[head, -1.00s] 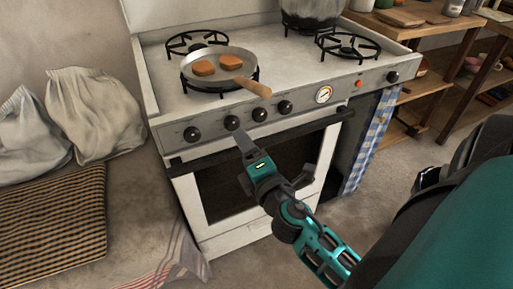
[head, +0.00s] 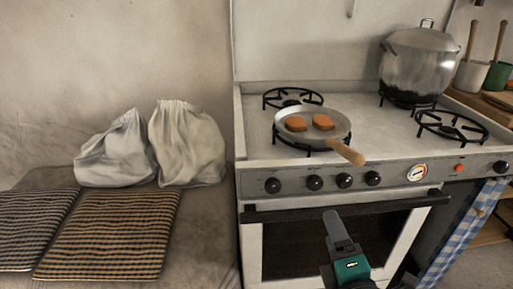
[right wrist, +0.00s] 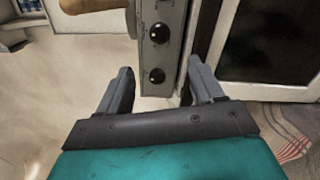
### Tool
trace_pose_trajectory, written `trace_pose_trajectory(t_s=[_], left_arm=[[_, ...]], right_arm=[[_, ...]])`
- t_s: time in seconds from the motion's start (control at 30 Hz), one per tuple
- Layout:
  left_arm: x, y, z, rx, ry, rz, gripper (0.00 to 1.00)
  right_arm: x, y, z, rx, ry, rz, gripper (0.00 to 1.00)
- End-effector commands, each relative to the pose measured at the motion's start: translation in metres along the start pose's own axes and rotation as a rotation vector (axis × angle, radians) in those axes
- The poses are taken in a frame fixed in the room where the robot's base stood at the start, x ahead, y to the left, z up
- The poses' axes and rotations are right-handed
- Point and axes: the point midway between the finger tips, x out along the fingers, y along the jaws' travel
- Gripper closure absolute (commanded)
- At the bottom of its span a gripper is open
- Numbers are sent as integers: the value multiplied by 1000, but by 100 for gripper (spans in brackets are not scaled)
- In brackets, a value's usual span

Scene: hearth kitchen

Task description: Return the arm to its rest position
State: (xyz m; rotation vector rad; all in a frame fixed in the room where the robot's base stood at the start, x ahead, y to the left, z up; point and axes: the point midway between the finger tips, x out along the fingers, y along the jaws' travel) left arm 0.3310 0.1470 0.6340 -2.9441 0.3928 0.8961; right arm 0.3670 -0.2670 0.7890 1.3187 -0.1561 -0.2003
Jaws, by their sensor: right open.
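My right gripper (head: 352,246) is at the bottom of the head view, in front of the oven door (head: 385,232) and below the stove knobs. In the right wrist view its two fingers (right wrist: 160,70) stand apart with nothing between them. Its arm is mostly cut off by the lower edge of the head view. My left gripper is not in view.
The stove (head: 252,130) carries a frying pan (head: 310,137) with two brown pieces, its wooden handle jutting past the front edge. A large pot (head: 418,65) stands behind. White sacks (head: 187,145) and striped cushions (head: 107,235) lie on the left. A checked cloth (head: 468,230) hangs at right.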

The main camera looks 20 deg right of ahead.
Motion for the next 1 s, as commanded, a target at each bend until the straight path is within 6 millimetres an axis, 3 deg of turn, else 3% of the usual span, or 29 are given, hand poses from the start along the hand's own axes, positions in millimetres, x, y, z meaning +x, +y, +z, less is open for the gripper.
trace_pose_trajectory(t_s=[0.17,0.33,0.6,0.9,1.0], left_arm=[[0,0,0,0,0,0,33],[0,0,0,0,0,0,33],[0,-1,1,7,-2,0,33],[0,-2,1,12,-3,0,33],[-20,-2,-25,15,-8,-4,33]], right_arm=[[0,-5,-4,67,9,-18,33],[-2,-30,-23,386,47,-121,33],[-22,-86,-79,1051,81,-447,33],[-63,-126,-141,1594,30,-855,33],[-65,-98,-129,1603,16,-854,33]])
